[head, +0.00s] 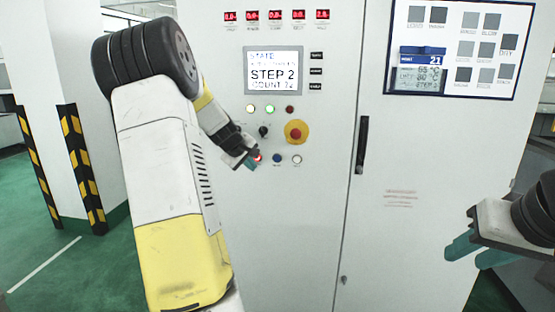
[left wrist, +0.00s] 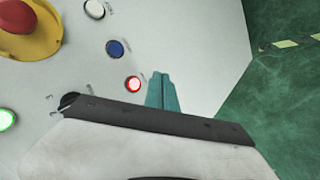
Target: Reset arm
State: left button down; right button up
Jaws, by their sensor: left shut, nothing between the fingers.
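My left arm reaches across the head view to a grey control cabinet (head: 300,210). My left gripper (head: 252,162) is shut and empty, its teal fingertips close by a red-lit button (head: 258,157). In the left wrist view the shut fingers (left wrist: 162,90) appear just right of that red button (left wrist: 133,84); I cannot tell whether they touch the panel. A blue button (head: 277,158) and a white button (head: 297,159) are in the same row. My right gripper (head: 478,250) is at the right edge, with its two teal fingers apart and nothing seen between them.
A red emergency-stop knob on a yellow base (head: 296,132) sits above the button row. A screen (head: 273,72) reads STEP 2. A black door handle (head: 362,145) stands out further right. A striped pillar (head: 75,160) is at left, with green floor (head: 60,265) around it.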

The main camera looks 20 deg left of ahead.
dwell(0.4)
pick_arm(q)
jog(key=s+d+r+m+g+h, duration=0.1)
jog(key=s+d+r+m, duration=0.3)
jog(key=s+d, duration=0.45)
jog(key=s+d+r+m+h, duration=0.1)
jog(key=s+d+r+m, duration=0.3)
jog(key=d, duration=0.8)
jog(key=s+d+f+m+g, duration=0.1)
jog(key=s+d+m, duration=0.1)
jog(key=s, duration=0.8)
jog(key=s+d+f+m, duration=0.1)
jog(key=s+d+m, duration=0.2)
jog(key=s, duration=0.8)
jog(key=shift+d+f+g+h, duration=0.15)
jog(key=shift+d+g+h, duration=0.2)
jog(key=shift+d, duration=0.6)
